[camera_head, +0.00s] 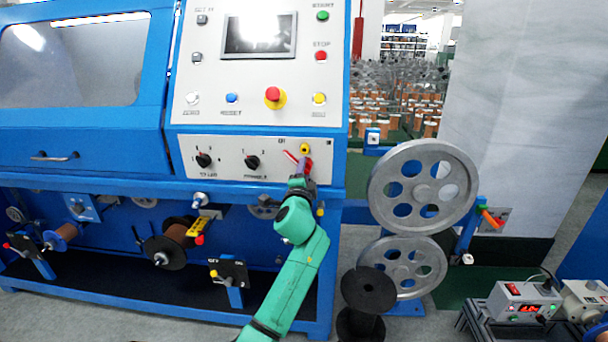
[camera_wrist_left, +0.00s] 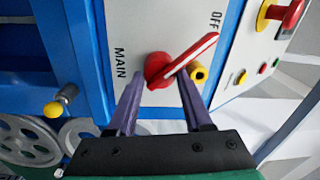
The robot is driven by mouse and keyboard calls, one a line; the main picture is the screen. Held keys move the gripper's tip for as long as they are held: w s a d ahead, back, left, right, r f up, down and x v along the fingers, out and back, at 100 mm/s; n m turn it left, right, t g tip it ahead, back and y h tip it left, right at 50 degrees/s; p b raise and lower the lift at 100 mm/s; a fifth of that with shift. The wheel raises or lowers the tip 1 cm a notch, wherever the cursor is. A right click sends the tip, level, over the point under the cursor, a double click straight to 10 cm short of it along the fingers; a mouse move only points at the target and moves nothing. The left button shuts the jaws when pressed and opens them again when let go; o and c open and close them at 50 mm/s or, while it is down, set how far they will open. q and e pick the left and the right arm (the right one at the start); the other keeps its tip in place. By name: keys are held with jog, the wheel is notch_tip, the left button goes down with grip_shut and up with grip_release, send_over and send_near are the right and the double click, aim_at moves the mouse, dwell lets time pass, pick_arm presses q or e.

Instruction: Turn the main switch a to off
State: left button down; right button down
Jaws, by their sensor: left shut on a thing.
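The main switch (camera_head: 290,155) is a red rotary handle on the lower grey panel of the blue machine. In the left wrist view, the switch (camera_wrist_left: 194,55) has a round red hub and a long handle with a pale edge. The handle slants, its free end near the printed OFF; the word MAIN is beside the hub. My left gripper (camera_head: 302,168) is at the panel. In the wrist view, its two purple fingers (camera_wrist_left: 160,84) are on either side of the switch near the hub, shut on it. The fingers partly hide the hub in the head view.
A yellow knob (camera_head: 305,148) sits close beside the switch; two black selector knobs (camera_head: 252,162) are to its left. A red-and-yellow emergency button (camera_head: 273,96) is above. Large grey pulleys (camera_head: 423,186) stand to the right, with a black spool (camera_head: 369,290) near my arm.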

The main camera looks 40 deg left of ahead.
pick_arm(q)
jog(key=shift+n, duration=0.3)
jog(key=c, duration=0.7)
grip_release()
jog(key=shift+f, duration=0.1)
jog(key=o, duration=0.4)
jog(key=shift+a, duration=0.1)
jog(key=shift+s+a, duration=0.1)
